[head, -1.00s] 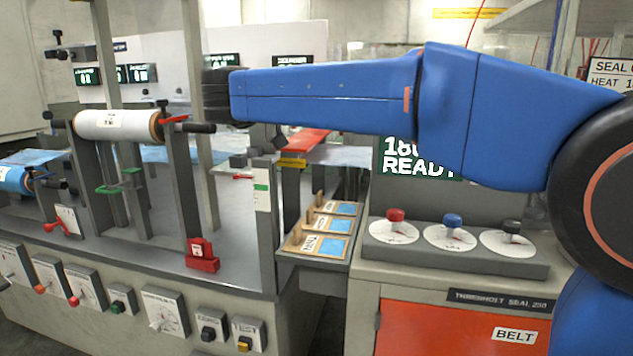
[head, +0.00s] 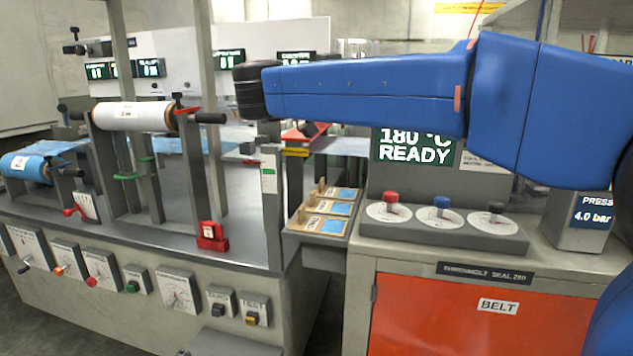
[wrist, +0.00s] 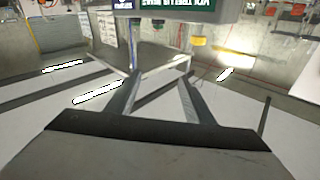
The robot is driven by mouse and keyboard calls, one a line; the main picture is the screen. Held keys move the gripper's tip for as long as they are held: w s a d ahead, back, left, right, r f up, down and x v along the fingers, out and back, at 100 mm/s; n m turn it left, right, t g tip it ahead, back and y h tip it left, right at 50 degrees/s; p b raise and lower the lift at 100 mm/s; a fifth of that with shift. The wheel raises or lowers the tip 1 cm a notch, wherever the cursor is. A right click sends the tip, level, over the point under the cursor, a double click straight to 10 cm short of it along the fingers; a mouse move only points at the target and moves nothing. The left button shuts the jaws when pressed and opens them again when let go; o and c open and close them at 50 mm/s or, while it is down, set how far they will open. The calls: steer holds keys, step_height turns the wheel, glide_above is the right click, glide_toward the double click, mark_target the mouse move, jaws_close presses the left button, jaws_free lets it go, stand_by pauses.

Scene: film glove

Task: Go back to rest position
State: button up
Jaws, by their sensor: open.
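My blue arm stretches across the head view from the right, its black end joint above the machine's grey deck (head: 150,215). My gripper shows in the wrist view (wrist: 157,82) as two grey prongs, spread apart with nothing between them. In the head view I cannot make out its fingers, which are hidden around the arm's far end. No object is seen held.
A white film roll (head: 132,116) and a blue roll (head: 25,168) sit on the machine at left. A red block (head: 212,237) stands at the deck's front. A tray of sample cards (head: 322,210), a three-dial panel (head: 440,232) and a pressure display (head: 592,210) are at right.

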steer(key=w+d+r+n+t+y, duration=0.3)
steer(key=w+d+r+t, duration=0.1)
steer(key=t, duration=0.3)
steer(key=s+f+n+g+y, duration=0.1)
steer(key=s+f+n+y, duration=0.4)
steer(key=f, duration=0.4)
steer(key=s+f+n+g+y, duration=0.1)
steer(key=s+f+n+y, duration=0.1)
steer(key=f+n+y, duration=0.4)
steer(key=s+f+n+g+y, duration=0.15)
steer(key=s+f+y, duration=0.35)
steer(key=f, duration=0.6)
steer(key=s+d+f+m+g+h, duration=0.1)
steer(key=s+d+f+g, duration=0.3)
steer(key=s+f, duration=0.7)
steer(key=s+d+f+m+g+h, duration=0.1)
steer(key=s+d+f+g, duration=0.4)
steer(key=f, duration=0.8)
steer(key=s+d, duration=0.3)
steer(key=s, duration=0.2)
steer(key=shift+s+d+f+h, duration=0.15)
steer(key=shift+s+d+h, duration=0.2)
steer(key=shift+h, duration=0.05)
steer(key=shift+m, duration=0.25)
